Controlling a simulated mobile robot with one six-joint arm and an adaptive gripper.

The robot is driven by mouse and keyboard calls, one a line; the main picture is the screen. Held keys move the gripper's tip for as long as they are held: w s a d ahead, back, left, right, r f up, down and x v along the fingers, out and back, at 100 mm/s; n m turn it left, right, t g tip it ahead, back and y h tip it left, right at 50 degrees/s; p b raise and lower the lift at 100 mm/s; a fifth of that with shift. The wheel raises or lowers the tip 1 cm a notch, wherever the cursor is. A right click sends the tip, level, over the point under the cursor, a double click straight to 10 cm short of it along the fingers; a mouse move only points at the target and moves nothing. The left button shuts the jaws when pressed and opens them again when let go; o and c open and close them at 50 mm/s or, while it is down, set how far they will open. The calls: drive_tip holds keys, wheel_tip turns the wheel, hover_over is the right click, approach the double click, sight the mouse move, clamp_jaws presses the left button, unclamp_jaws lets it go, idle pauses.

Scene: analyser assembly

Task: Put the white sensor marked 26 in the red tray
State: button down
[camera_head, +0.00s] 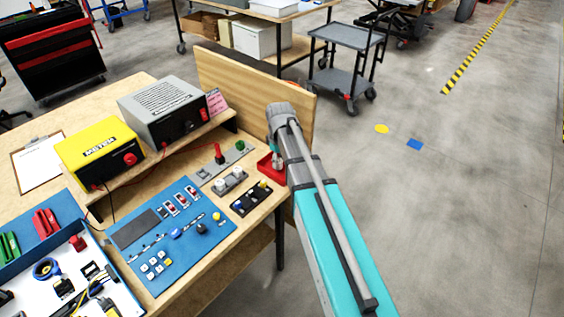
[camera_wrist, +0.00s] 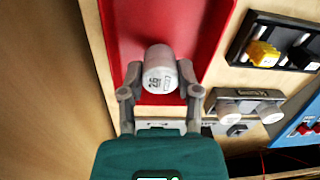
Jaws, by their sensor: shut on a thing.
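The white sensor (camera_wrist: 160,72) is a short cylinder marked 26. My gripper (camera_wrist: 160,92) is shut on it, with one finger on each side. In the wrist view the sensor is seen over the red tray (camera_wrist: 207,25); I cannot tell whether it touches the tray floor. In the head view the red tray (camera_head: 265,168) sits at the right edge of the bench, partly hidden by my arm. My gripper (camera_head: 276,160) is at the tray there, and the sensor is not clearly visible in that view.
A grey holder with two white sensors (camera_wrist: 247,103) and a black holder with a yellow part (camera_wrist: 268,55) stand beside the tray. A wooden panel (camera_head: 255,90) rises behind. A blue panel (camera_head: 165,245), yellow meter (camera_head: 100,150) and grey box (camera_head: 165,108) occupy the bench.

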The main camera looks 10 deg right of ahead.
sight(280, 159)
drive_tip(key=shift+f+b, duration=0.6)
idle(0.3)
drive_tip(key=shift+c, duration=1.5)
unclamp_jaws()
drive_tip(key=shift+r, duration=0.2)
wheel_tip(280, 159, up, 13)
drive_tip(key=p, duration=1.3)
drive_tip(key=shift+w+d, duration=0.2)
drive_tip(key=shift+f, duration=0.1)
drive_tip(key=shift+s, duration=0.1)
